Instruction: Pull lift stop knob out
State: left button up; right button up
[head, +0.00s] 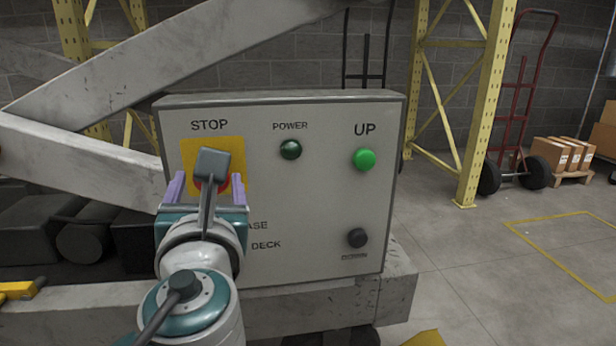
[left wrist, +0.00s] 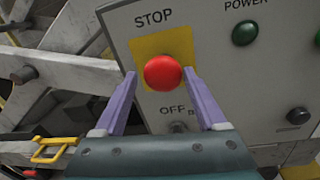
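The red stop knob (left wrist: 163,72) sits on a yellow square plate (head: 236,146) under the word STOP on the grey control panel (head: 325,200). In the head view my own wrist hides most of the knob. My left gripper (left wrist: 160,80) has two purple fingers, spread apart, one on each side of the knob. A gap shows between the left finger and the knob; the right fingertip is close to the knob's edge, and I cannot tell whether it touches. In the head view the left gripper (head: 208,181) is in front of the plate. My right gripper is not in view.
The panel also has a dark green POWER light (head: 290,150), a green UP button (head: 364,159) and a black DOWN button (head: 357,237). Grey lift beams (head: 90,165) lie to the left. A red hand truck (head: 515,125) and boxes (head: 562,153) stand behind right. The right floor is clear.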

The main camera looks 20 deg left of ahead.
pick_arm(q)
jog(key=shift+o, duration=0.6)
jog(key=shift+w, duration=0.1)
jog(key=shift+d, duration=0.1)
jog(key=p+v, duration=0.1)
jog(key=v, duration=0.9)
jog(key=shift+p, duration=0.4)
jog(key=shift+r, duration=0.1)
